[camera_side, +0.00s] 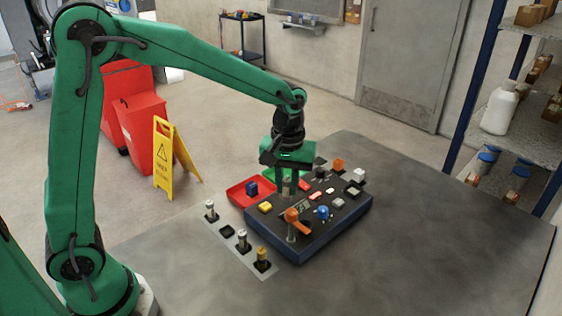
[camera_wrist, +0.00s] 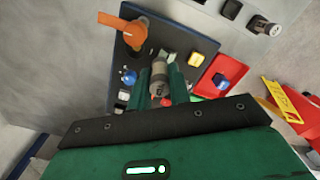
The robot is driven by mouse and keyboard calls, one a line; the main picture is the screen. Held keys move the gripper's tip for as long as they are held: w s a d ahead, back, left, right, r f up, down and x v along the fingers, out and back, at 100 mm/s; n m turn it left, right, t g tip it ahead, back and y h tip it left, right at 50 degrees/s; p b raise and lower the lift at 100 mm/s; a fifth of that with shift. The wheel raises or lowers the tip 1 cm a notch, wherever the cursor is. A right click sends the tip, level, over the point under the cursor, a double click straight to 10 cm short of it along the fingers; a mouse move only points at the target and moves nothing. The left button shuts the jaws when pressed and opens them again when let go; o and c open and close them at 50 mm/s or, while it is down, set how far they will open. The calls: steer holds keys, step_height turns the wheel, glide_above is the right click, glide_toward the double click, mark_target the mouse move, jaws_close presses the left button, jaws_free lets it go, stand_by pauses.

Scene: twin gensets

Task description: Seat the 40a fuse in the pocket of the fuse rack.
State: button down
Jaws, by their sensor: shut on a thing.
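My gripper (camera_side: 287,190) points down over the back left part of the dark control panel (camera_side: 325,225). It is shut on a pale grey-tan cylindrical fuse (camera_wrist: 159,75), which shows between the fingers in the wrist view; its rating cannot be read. The fuse rack (camera_side: 252,268) is a light grey strip left of the panel. It holds several upright fuses and one empty dark pocket (camera_side: 227,231). Part of the rack (camera_wrist: 247,9) shows at the top right of the wrist view. The held fuse is apart from the rack.
An orange lever (camera_side: 297,217), a blue knob (camera_side: 323,213) and a yellow button (camera_side: 265,207) rise from the panel. The table's right side is clear.

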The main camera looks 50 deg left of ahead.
steer(key=s+a+f+n, duration=0.4)
steer(key=s+a+f, duration=0.2)
steer(key=s+a, duration=0.4)
steer(key=shift+s+a+n, duration=0.3)
steer(key=shift+a, duration=0.15)
steer(key=shift+f, duration=0.2)
steer(key=shift+f, duration=1.85)
steer(key=shift+f, duration=1)
stand_by(0.9)
steer(key=c, duration=0.8)
jaws_free()
steer(key=shift+r, duration=0.15)
